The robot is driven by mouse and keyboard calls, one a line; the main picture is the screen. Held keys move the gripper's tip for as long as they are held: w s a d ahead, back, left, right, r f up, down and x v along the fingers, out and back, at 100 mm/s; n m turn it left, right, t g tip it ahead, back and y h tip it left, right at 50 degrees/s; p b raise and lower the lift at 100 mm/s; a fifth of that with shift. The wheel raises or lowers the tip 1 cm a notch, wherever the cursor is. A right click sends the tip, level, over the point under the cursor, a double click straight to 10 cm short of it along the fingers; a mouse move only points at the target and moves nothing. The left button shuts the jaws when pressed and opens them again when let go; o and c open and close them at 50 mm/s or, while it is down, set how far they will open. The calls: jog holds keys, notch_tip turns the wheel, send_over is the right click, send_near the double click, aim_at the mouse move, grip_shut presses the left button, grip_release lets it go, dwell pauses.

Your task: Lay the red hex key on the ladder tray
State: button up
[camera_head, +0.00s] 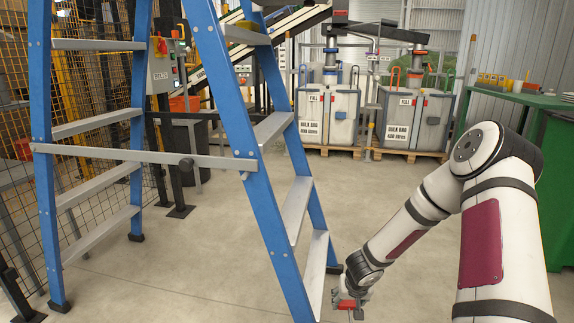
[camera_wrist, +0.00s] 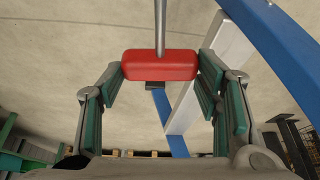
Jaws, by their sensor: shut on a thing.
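The red hex key (camera_wrist: 160,65) has a block-like red handle and a thin metal shaft, which points toward the top of the wrist view. My gripper (camera_wrist: 160,72) is shut on the red handle, one green-padded finger at each end. In the head view my gripper (camera_head: 352,298) hangs low, just right of the blue ladder's lower steps, and the red handle (camera_head: 347,304) shows small there. The blue stepladder (camera_head: 222,90) stands at left. A grey shelf with a yellow edge (camera_head: 247,35), perhaps the ladder tray, sits high on it, well above my gripper; its top is hard to make out.
The ladder's blue rail and grey steps (camera_head: 296,208) stand close to my gripper's left. Bulk bags on pallets (camera_head: 328,115) stand at the back. A green table (camera_head: 520,97) is at right. Concrete floor (camera_head: 370,190) is open between them.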

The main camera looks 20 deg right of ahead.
jog(key=s+a+r+n+y, duration=0.1)
jog(key=a+r+n, duration=0.1)
jog(key=a+r, duration=0.5)
jog(key=a+r+n+y, duration=0.1)
jog(key=a+r+n, duration=0.2)
jog(key=a+r, duration=0.5)
jog(key=a, duration=0.7)
jog(key=shift+s+a+n+t, duration=0.3)
jog(key=shift+s+a, duration=0.05)
jog(key=shift+a, duration=0.05)
jog(key=shift+w+d+r, duration=0.15)
jog(key=shift+w+r, duration=0.1)
jog(key=shift+r, duration=0.3)
